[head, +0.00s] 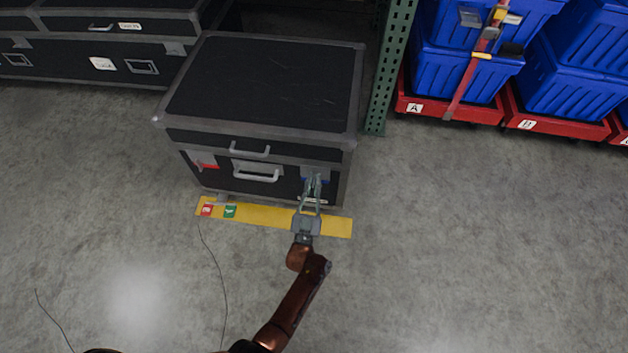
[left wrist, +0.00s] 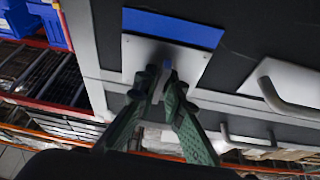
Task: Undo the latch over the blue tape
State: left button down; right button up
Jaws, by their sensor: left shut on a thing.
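A black flight case (head: 262,85) with grey edges stands on the floor. On its front, at the right, is a pale latch plate (head: 320,170) beside a strip of blue tape (head: 326,181). In the left wrist view the blue tape (left wrist: 172,27) lies along the latch plate (left wrist: 140,52). My left gripper (head: 313,179) reaches the case front there; in the left wrist view its fingertips (left wrist: 166,82) are shut on the small latch tab at the plate. The tab is mostly hidden between the fingers. My right gripper is not in view.
Another latch with red tape (head: 210,166) is on the case's left front. Two grey handles (head: 256,172) sit between the latches. Yellow floor tape (head: 265,215) runs before the case. A green post (head: 388,70) and blue totes (head: 445,75) stand right. Open floor lies in front.

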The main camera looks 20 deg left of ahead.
pick_arm(q)
jog(key=shift+n+y, duration=0.4)
jog(key=shift+n, duration=0.3)
jog(key=c, duration=2.1)
grip_release()
